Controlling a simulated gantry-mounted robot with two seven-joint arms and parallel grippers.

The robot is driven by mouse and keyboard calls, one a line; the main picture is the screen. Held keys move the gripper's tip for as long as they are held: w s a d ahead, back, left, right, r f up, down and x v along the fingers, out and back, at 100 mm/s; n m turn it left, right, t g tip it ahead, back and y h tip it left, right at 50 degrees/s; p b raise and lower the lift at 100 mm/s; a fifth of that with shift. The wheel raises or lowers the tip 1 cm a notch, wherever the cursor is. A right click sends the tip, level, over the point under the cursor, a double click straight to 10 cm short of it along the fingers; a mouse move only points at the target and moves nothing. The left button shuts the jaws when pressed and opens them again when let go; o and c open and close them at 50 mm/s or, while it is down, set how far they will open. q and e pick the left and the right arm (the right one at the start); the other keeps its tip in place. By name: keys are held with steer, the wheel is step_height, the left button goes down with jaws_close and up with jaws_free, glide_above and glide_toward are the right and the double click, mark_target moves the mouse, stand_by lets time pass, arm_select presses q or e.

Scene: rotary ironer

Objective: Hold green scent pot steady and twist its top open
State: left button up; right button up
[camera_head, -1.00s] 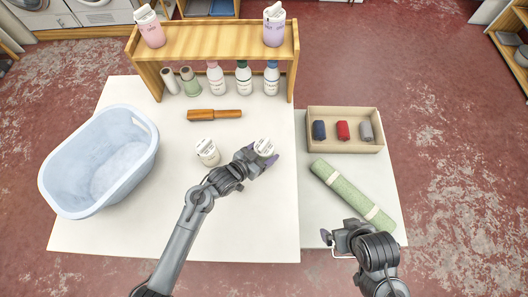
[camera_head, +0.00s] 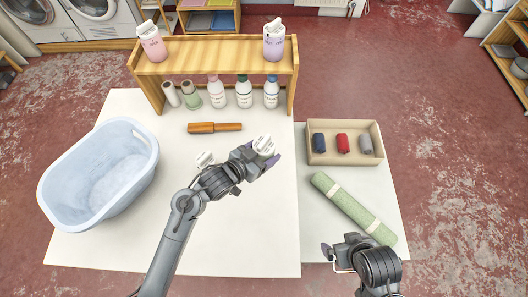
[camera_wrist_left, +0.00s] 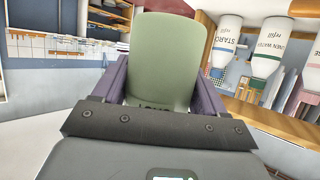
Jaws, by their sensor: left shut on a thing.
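My left gripper (camera_head: 264,154) is shut on the green scent pot. The pot's white labelled top (camera_head: 263,145) shows in the head view, and its pale green body (camera_wrist_left: 167,60) stands between the two purple fingers in the left wrist view. The pot appears lifted above the white table, though its underside is hidden. A second white-topped pot (camera_head: 204,159) stands left of it, partly hidden behind my left arm. My right gripper (camera_head: 335,251) is away from the pot, near the front of the side table; its jaw opening is unclear.
A wooden shelf (camera_head: 215,61) carries pink and purple containers, with several bottles below. A wooden-handled tool (camera_head: 214,127) lies before it. A blue basin (camera_head: 98,175) stands left. A tray of rolls (camera_head: 343,157) and a green roll (camera_head: 353,208) are right. The table's front middle is clear.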

arm_select(q)
step_height(320, 180, down, 7)
stand_by(0.4)
steer(key=shift+f, duration=0.15)
steer(key=shift+f, duration=1.1)
steer(key=shift+f, duration=0.25)
steer(key=o, duration=0.9)
steer(key=shift+r+p, duration=0.35)
steer(key=shift+p, duration=0.15)
